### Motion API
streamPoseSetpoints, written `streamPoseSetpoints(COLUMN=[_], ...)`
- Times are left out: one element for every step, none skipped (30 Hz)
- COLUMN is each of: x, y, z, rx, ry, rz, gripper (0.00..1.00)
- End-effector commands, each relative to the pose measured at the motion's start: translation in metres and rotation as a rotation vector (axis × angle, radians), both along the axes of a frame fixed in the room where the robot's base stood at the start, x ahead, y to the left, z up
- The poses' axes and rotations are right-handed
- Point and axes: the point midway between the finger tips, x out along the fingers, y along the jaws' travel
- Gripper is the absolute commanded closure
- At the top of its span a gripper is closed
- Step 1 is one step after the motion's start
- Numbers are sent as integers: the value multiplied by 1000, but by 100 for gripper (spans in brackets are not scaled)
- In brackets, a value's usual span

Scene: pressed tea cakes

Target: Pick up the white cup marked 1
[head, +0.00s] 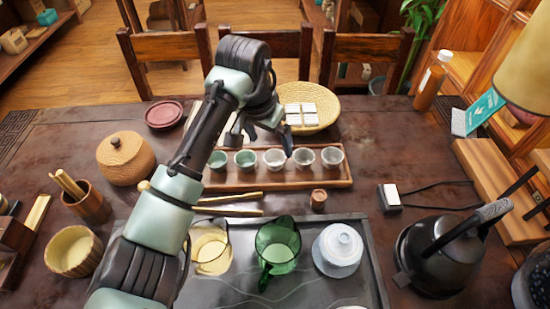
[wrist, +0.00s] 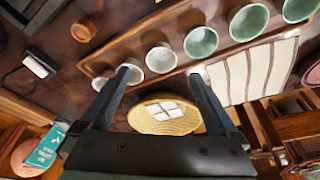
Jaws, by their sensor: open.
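A row of small cups stands on a long wooden tray (head: 340,180). In the head view three white cups are at the right, the inner one (head: 274,159), the middle one (head: 304,157) and the end one (head: 332,157). No number can be read on any of them. The wrist view shows the same white cups, inner (wrist: 161,58), middle (wrist: 130,72) and end (wrist: 102,81). My gripper (head: 262,140) is open and empty above the back of the row. In the wrist view its fingertips (wrist: 160,75) frame the inner white cup, with no visible grip.
Green cups (head: 245,159) stand left of the white ones, partly behind my arm. A woven basket (head: 325,117) with white labels lies behind the row. In front are a small wooden cup (head: 318,199), a green glass pitcher (head: 278,245), a lidded white bowl (head: 337,248) and a black kettle (head: 440,255).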

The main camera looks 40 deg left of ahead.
Motion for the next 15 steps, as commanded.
streamPoseSetpoints(x=[2, 3, 6, 7, 8, 9, 9, 10, 11, 11, 12, 14, 15, 16, 19], y=[0, 0, 0, 0, 0, 0, 0, 0, 0, 1, 1, 2, 2, 3, 3], z=[-11, -16, -22, -25, -28, -31, -33, -34, -36, -38, -40, -45, -50, -54, -60], rx=[-1, 0, 0, 0, 0, 0, 0, 1, 1, 1, 1, 2, 2, 2, 2], ry=[2, 2, 1, 1, 0, -1, -1, -1, -1, -2, -2, -1, -1, -1, -1], rz=[1, 0, 0, 0, 0, 0, -1, -1, -1, -1, -1, 0, 0, 0, 0], gripper=[4, 4, 4, 4, 4, 4, 4, 4, 4, 4, 4, 4, 4, 4, 4])
